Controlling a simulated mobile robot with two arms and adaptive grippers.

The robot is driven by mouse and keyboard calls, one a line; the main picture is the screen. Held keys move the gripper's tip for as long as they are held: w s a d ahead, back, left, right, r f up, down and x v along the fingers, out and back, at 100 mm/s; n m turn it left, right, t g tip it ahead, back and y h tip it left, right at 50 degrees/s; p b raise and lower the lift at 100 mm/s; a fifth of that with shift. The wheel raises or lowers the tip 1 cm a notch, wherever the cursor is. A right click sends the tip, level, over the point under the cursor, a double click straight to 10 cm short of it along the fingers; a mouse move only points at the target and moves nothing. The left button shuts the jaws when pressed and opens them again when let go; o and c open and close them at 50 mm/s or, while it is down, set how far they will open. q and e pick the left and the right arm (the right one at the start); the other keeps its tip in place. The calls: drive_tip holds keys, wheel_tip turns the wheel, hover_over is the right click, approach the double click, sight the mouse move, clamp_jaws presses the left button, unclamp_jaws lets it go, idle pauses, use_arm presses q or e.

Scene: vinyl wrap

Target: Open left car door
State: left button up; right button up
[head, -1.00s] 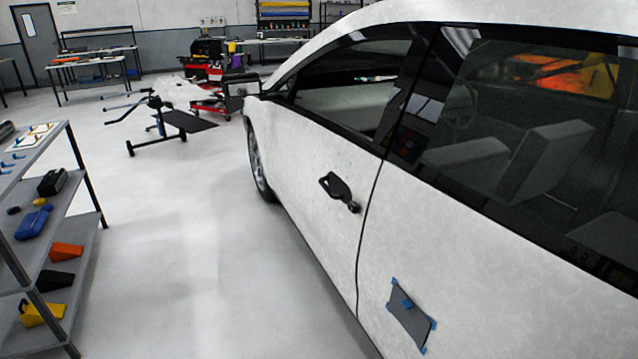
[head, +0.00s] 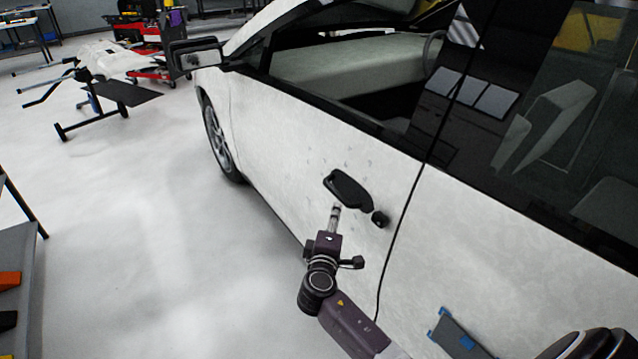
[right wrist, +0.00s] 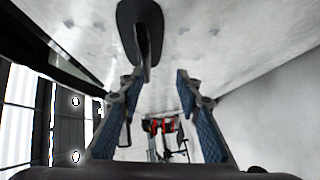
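The white car door (head: 290,150) fills the middle of the head view and lies flush with the panel behind it along a dark seam. Its black handle (head: 350,190) sits near that seam, with a small round black piece beside its lower right end. My right gripper (head: 336,212) is just below the handle. In the right wrist view its two blue-padded fingers (right wrist: 160,80) are apart with nothing between them. The handle (right wrist: 140,28) appears beyond the left finger's tip; I cannot tell whether they touch.
A side mirror (head: 195,55) sticks out at the door's front. A grey taped patch (head: 458,335) is on the rear panel. A shelf (head: 20,250) stands at the left edge and a wheeled stand (head: 105,95) farther off. The floor between shelf and car is clear.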

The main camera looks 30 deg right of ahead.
sight(339, 195)
drive_tip(key=shift+w+d+r, duration=0.15)
drive_tip(key=shift+w+r, duration=0.15)
drive_tip(key=shift+r, duration=0.25)
drive_tip(key=shift+w+d+r, duration=0.15)
drive_tip(key=shift+w+r, duration=0.1)
drive_tip(key=shift+r, duration=0.3)
drive_tip(key=shift+w+d, duration=0.15)
drive_tip(key=shift+d, duration=0.15)
drive_tip(key=x, duration=0.5)
drive_tip(key=shift+w+d, duration=0.15)
use_arm(q)
drive_tip(key=shift+w+d+r, duration=0.1)
drive_tip(key=shift+d+r, duration=0.05)
drive_tip(key=shift+r, duration=0.2)
use_arm(e)
drive_tip(key=shift+w+d+f, duration=0.1)
drive_tip(key=shift+w+d, duration=0.15)
drive_tip(key=shift+w, duration=0.05)
clamp_jaws()
use_arm(q)
drive_tip(key=shift+s, duration=0.25)
